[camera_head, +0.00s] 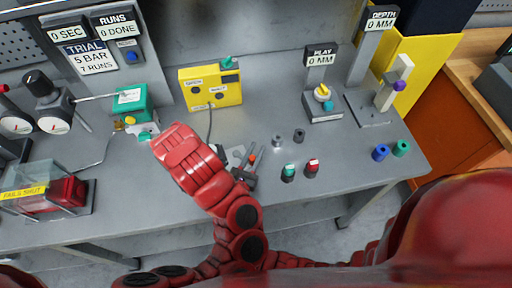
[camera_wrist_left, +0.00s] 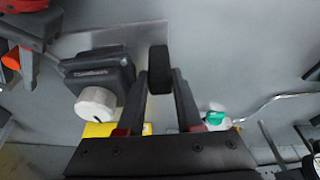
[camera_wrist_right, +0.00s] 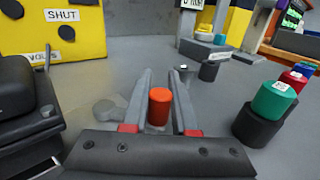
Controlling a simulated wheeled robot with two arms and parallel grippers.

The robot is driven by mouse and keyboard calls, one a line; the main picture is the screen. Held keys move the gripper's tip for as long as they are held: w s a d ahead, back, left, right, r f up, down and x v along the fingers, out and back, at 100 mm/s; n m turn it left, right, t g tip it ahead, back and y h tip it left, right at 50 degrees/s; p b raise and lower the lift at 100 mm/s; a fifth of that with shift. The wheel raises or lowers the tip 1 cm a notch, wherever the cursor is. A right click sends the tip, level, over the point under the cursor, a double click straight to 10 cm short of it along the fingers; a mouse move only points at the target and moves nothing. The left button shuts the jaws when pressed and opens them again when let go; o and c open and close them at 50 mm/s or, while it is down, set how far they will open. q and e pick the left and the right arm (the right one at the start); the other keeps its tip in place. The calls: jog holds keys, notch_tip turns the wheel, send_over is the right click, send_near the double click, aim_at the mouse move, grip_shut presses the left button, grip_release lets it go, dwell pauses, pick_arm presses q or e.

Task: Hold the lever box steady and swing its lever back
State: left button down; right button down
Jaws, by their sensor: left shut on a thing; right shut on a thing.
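The lever box (camera_wrist_left: 102,72), dark with a pale round knob (camera_wrist_left: 97,104), stands on a grey plate in the left wrist view. A dark box at the left edge of the right wrist view (camera_wrist_right: 15,95) seems to be it. My left gripper (camera_wrist_left: 158,78) is shut on an upright black post (camera_wrist_left: 160,70) beside the box. My right gripper (camera_head: 251,157) is shut around the orange lever knob (camera_wrist_right: 159,106), which stands between its fingers in the right wrist view. In the head view my red arm hides my left gripper and most of the box.
A yellow box (camera_head: 211,88) with a cable stands behind. A teal box (camera_head: 130,100) is at the left. Capped cylinders, teal (camera_head: 289,172) and red (camera_head: 311,168), stand close to the right of my right gripper. Bench is clear between them and the blue cylinder (camera_head: 380,152).

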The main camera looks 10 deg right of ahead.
jog(key=shift+s+a+m+g+h, duration=0.15)
jog(key=shift+s+m+g+h, duration=0.1)
jog(key=shift+m+g+h, duration=0.25)
jog(key=shift+s+h, duration=0.1)
jog(key=shift+h, duration=0.2)
jog(key=c, duration=0.7)
grip_release()
jog(key=v, duration=1.2)
jog(key=shift+s, duration=0.1)
